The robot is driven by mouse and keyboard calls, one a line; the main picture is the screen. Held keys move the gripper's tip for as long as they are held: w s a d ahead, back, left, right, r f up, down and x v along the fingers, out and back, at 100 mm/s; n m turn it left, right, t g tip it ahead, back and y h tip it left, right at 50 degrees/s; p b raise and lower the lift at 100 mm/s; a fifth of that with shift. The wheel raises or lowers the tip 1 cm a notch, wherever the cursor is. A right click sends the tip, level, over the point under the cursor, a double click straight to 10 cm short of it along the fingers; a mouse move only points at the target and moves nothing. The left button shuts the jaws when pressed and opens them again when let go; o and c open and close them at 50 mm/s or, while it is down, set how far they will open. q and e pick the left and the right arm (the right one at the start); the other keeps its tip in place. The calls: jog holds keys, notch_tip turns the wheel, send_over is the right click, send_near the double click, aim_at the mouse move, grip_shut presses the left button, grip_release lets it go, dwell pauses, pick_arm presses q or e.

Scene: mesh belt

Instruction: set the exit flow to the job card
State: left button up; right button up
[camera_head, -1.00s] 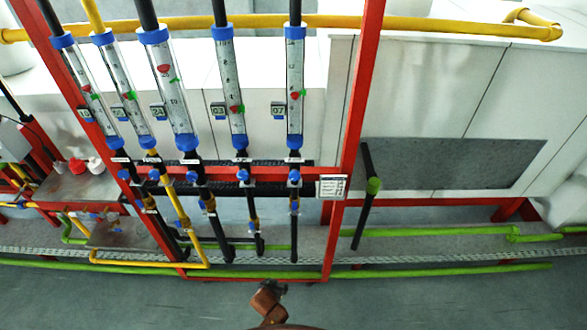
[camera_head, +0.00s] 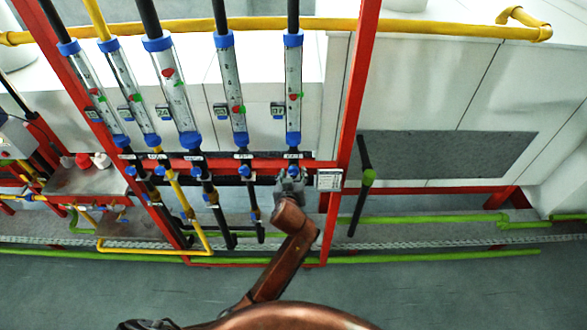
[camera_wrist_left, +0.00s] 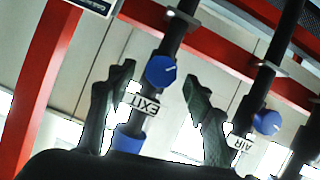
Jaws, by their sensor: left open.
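The exit flow tube (camera_head: 293,75) is the rightmost of several clear tubes in the head view. Its red float sits about level with a green mark; the scale is too small to read. In the left wrist view, the blue exit knob (camera_wrist_left: 160,71) with a white pointer line sits by the EXIT label (camera_wrist_left: 142,103). My left gripper (camera_head: 291,176) is open at the foot of that tube, its fingers on either side of the knob; contact cannot be told. The job card (camera_head: 329,180) hangs on the red frame right of it, unreadable. My right gripper is not seen.
The blue AIR knob (camera_wrist_left: 267,122) is close to the right finger in the left wrist view. A red post (camera_head: 358,90) stands right of the tubes. Green pipes run low behind my arm.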

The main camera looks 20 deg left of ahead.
aim_at(294, 171)
pick_arm(q)
jog(key=shift+x, duration=1.65)
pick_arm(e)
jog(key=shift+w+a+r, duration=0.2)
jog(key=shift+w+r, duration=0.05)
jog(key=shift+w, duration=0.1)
pick_arm(q)
jog(key=shift+c, duration=0.2)
jog(key=c, duration=1.1)
jog(key=shift+m+y+p, duration=0.3)
jog(key=shift+m+p, duration=0.2)
jog(key=shift+p, duration=0.1)
jog(key=shift+c, duration=0.2)
jog(key=shift+d+m+g+y, duration=0.1)
jog(key=shift+m+g+y, duration=0.2)
jog(key=shift+m+y, duration=0.5)
jog(key=shift+m, duration=0.4)
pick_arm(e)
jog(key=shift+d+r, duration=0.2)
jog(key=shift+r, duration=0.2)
